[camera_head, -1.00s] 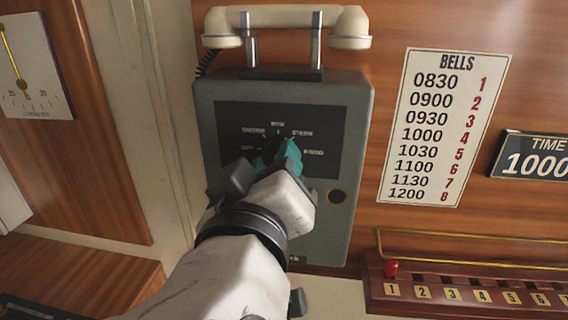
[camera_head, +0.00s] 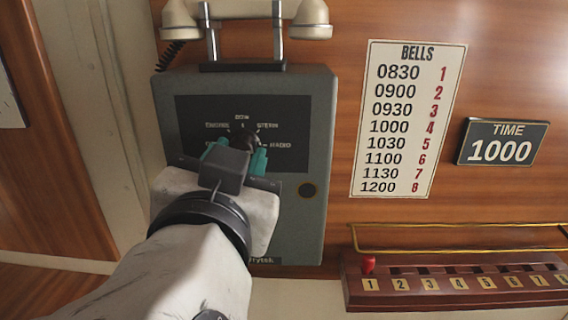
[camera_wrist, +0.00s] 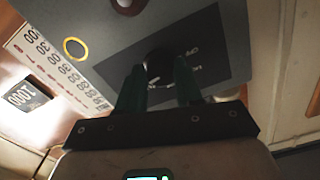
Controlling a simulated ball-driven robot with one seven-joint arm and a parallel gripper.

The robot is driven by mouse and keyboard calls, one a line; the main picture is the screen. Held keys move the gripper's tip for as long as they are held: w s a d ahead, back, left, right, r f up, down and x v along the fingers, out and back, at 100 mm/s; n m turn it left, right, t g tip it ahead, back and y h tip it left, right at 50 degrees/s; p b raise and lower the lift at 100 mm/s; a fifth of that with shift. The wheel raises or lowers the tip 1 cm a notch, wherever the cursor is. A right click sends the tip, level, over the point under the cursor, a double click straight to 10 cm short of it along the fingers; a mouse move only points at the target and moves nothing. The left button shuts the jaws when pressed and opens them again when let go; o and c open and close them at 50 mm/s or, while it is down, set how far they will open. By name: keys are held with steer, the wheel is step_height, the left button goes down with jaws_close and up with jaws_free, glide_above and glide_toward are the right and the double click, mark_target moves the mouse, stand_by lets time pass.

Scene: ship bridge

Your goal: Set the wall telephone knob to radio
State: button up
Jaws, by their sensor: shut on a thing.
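The wall telephone (camera_head: 318,120) is a grey box with a cream handset on top. Its black dial plate (camera_head: 190,108) carries the labels ENGINE, BOW, STERN and RADIO, with RADIO at the right. The dark knob (camera_head: 249,141) sits below the labels and is partly hidden by my gripper; I cannot tell which label it points to. My gripper (camera_head: 238,154) is at the dial with its teal fingers on either side of the knob, shut on it. In the wrist view, the knob (camera_wrist: 158,62) shows between the dark fingers (camera_wrist: 158,84).
A bells schedule (camera_head: 408,120) and a TIME 1000 sign (camera_head: 502,142) hang to the right on the wood wall. Below them is a numbered red rack (camera_head: 450,284) with a brass rail (camera_head: 450,250). A pale vertical post (camera_head: 88,120) stands left of the telephone.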

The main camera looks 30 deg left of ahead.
steer(key=shift+f+m+b, duration=0.25)
steer(key=shift+m+b, duration=0.05)
steer(key=shift+m, duration=0.6)
steer(key=o, duration=1)
steer(key=shift+r, duration=0.2)
steer(key=shift+o, duration=0.2)
steer(key=b+v, duration=0.1)
steer(key=v, duration=0.9)
steer(key=shift+s, duration=0.35)
steer(key=shift+d+f, duration=0.1)
steer(key=shift+d, duration=0.05)
